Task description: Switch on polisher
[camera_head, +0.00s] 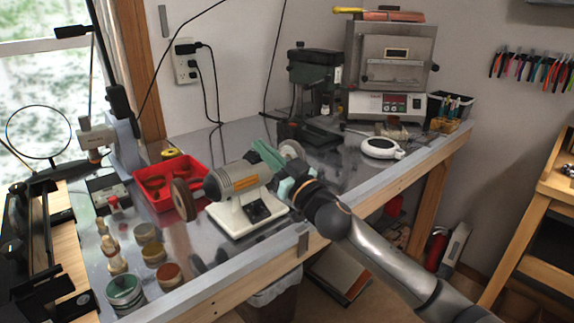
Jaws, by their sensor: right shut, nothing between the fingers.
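The polisher (233,181) stands on the metal workbench, with a grey motor body, an orange label and a white base (234,219). A tan wheel (183,199) is on its left end and a paler wheel (291,150) shows behind its right end. A black switch panel (262,208) is on the front of the base. My right gripper (264,154) comes in from the lower right, with green fingers shut and empty. It overlaps the right end of the motor in the picture; I cannot tell whether it touches. My left gripper is not in view.
A red tray (168,184) sits behind and left of the polisher. Several jars (146,244) stand at the front left. A kiln (389,62), a green machine (312,79) and a white round device (381,147) stand farther back. The bench's wooden front edge (240,280) runs below my arm.

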